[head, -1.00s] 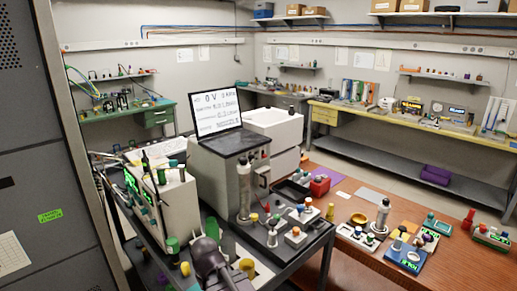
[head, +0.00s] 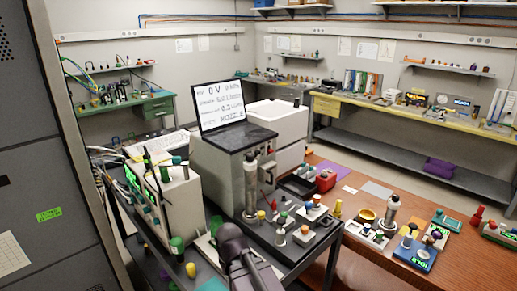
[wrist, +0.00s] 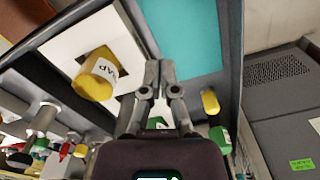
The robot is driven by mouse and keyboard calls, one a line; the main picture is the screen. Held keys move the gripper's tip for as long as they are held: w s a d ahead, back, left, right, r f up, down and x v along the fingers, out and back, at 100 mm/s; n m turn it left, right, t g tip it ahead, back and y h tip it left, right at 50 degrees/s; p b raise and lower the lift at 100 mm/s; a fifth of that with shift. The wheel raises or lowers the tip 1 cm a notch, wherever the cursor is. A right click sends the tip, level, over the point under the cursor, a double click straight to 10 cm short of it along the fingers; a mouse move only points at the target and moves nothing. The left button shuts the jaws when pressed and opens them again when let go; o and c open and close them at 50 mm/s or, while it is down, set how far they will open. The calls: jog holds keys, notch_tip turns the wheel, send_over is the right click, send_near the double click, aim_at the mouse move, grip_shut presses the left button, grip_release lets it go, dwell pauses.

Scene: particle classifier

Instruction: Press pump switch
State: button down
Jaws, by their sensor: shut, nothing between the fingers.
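No label in view lets me tell for sure which control is the pump switch. On the dark cart in the head view there is a small white box with an orange-red cap (head: 303,233). In the head view my wrist hides the fingertips.
Green (wrist: 222,138) and yellow (wrist: 210,102) capped pieces lie right of my fingers. A wooden table (head: 440,270) with small devices is on the right. A tall grey cabinet (head: 45,150) stands left.

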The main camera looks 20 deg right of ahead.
jog(key=w+d+r+n+t+y+p, duration=0.1)
jog(key=w+d+r+t+p, duration=0.1)
jog(key=w+d+r+p, duration=0.7)
jog(key=w+d+r+n+t+y+p, duration=0.25)
jog(key=w+r+p, duration=0.35)
jog(key=w, duration=0.6)
jog(key=t+p, duration=0.4)
jog(key=p, duration=0.4)
send_near(257, 151)
jog(key=v, duration=0.3)
jog(key=shift+w+a+r+n+h, duration=0.15)
jog(key=shift+a+r+n+h, duration=0.1)
jog(key=shift+f, duration=0.15)
jog(key=shift+b+x, duration=3.4)
jog(key=shift+x, duration=1.5)
